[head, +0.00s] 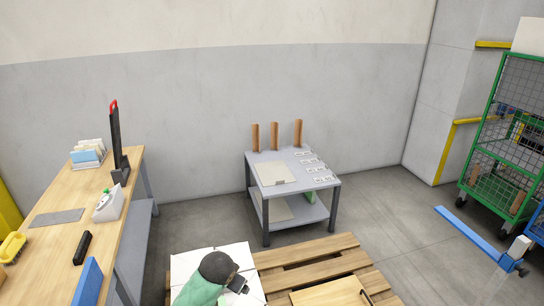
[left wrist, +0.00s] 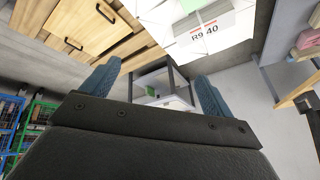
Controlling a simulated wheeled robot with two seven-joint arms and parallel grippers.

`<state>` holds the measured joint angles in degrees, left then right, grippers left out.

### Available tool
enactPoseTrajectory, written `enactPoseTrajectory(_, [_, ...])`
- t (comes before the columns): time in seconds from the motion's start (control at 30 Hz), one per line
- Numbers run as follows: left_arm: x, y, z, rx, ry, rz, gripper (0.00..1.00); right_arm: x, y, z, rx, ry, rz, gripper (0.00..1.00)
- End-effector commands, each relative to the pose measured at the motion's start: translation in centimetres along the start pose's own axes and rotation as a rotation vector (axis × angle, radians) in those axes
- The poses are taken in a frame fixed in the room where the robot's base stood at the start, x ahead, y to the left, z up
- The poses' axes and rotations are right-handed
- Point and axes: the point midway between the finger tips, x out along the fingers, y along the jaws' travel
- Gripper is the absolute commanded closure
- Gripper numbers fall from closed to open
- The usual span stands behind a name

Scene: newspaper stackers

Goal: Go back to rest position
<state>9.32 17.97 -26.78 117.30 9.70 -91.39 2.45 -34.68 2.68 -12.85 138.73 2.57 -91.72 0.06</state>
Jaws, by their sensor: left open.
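My left gripper (left wrist: 155,90) shows two blue fingers spread apart in the left wrist view, with nothing held between them. In the head view my green and dark left arm comes in at the bottom, and the left gripper (head: 238,285) is over white packages (head: 238,255) on a wooden pallet (head: 310,255). A white package with an "R9 40" label (left wrist: 205,36) shows at the top of the left wrist view. I cannot tell the gap between gripper and packages. My right gripper is not in view.
A low grey table (head: 325,158) with papers and wooden posts stands behind the pallet. A wooden workbench (head: 65,205) with tools is at left. A green wire cage cart (head: 500,150) and a blue wheeled frame (head: 470,235) are at right. Floor between is open.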

Motion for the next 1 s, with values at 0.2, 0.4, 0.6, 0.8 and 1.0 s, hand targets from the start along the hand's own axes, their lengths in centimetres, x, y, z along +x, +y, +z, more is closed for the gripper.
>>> enactPoseTrajectory(0.2, [-5.4,2.7,4.0,-0.048,0.059,0.016,0.13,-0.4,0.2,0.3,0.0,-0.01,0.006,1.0])
enactPoseTrajectory(0.4, [-8.6,4.6,8.7,-0.138,0.066,0.035,0.13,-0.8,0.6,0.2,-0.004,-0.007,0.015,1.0])
enactPoseTrajectory(0.6, [-10.6,6.7,14.0,-0.223,0.03,0.067,0.13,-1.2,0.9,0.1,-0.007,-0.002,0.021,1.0])
enactPoseTrajectory(0.8, [-10.9,9.6,20.1,-0.296,-0.056,0.115,0.13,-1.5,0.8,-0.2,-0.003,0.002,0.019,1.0])
enactPoseTrajectory(1.0, [-10.6,13.3,26.1,-0.34,-0.164,0.167,0.13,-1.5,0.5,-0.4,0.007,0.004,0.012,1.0])
